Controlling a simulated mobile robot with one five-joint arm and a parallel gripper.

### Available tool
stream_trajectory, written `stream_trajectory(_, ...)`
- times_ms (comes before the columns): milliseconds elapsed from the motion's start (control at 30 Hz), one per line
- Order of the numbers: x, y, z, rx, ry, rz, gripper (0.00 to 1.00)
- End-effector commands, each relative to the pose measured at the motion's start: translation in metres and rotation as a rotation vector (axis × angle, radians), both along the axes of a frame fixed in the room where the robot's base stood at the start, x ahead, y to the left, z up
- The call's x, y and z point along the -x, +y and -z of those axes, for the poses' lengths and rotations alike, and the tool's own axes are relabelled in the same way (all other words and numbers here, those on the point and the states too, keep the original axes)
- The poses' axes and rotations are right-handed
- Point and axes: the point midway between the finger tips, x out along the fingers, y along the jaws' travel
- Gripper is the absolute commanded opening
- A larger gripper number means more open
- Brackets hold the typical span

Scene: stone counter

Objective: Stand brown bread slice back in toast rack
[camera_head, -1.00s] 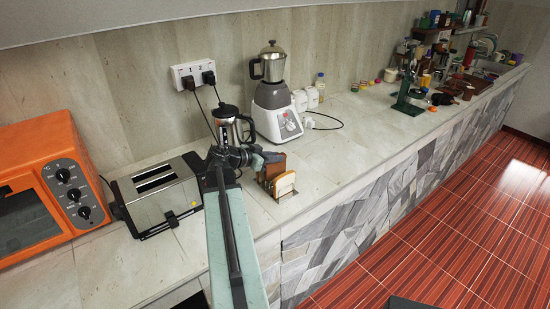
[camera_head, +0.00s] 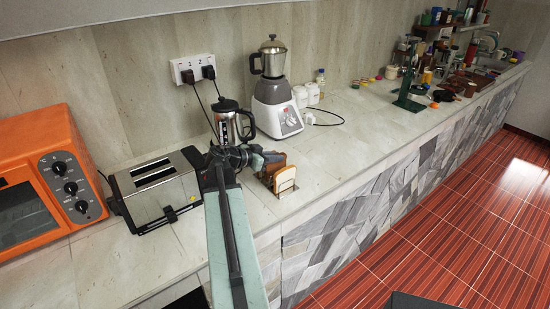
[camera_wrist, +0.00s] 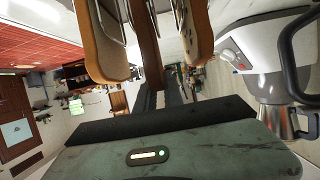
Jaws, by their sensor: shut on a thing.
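The brown bread slice (camera_head: 273,160) is at my gripper (camera_head: 268,161), at the back of the toast rack (camera_head: 286,191). My gripper is shut on it. A paler slice (camera_head: 285,179) stands upright in the front of the rack. In the wrist view, the middle slice (camera_wrist: 147,50) hangs between a left slice (camera_wrist: 104,52) and a right slice (camera_wrist: 198,30), with wire loops of the rack beside them. My fingertips are mostly hidden there. I cannot tell whether the brown slice is seated in its slot.
A steel kettle (camera_head: 230,122) stands just behind my gripper, and a blender (camera_head: 275,105) stands behind that. A toaster (camera_head: 157,190) and an orange oven (camera_head: 48,185) are to the left. Counter right of the rack is clear; its front edge is close.

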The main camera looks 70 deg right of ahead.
Motion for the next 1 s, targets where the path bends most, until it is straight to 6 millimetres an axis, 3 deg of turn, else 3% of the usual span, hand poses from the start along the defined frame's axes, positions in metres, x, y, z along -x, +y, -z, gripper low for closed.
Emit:
stream_trajectory(800, 0.0, 0.0, 0.022, 0.0, 0.0, 0.0, 0.0)
stream_trajectory(833, 0.0, 0.0, 0.021, 0.0, 0.0, 0.0, 0.17)
stream_trajectory(900, 0.0, 0.0, 0.02, 0.0, 0.0, 0.0, 0.37)
stream_trajectory(1000, 0.0, 0.0, 0.02, 0.0, 0.0, 0.0, 0.37)
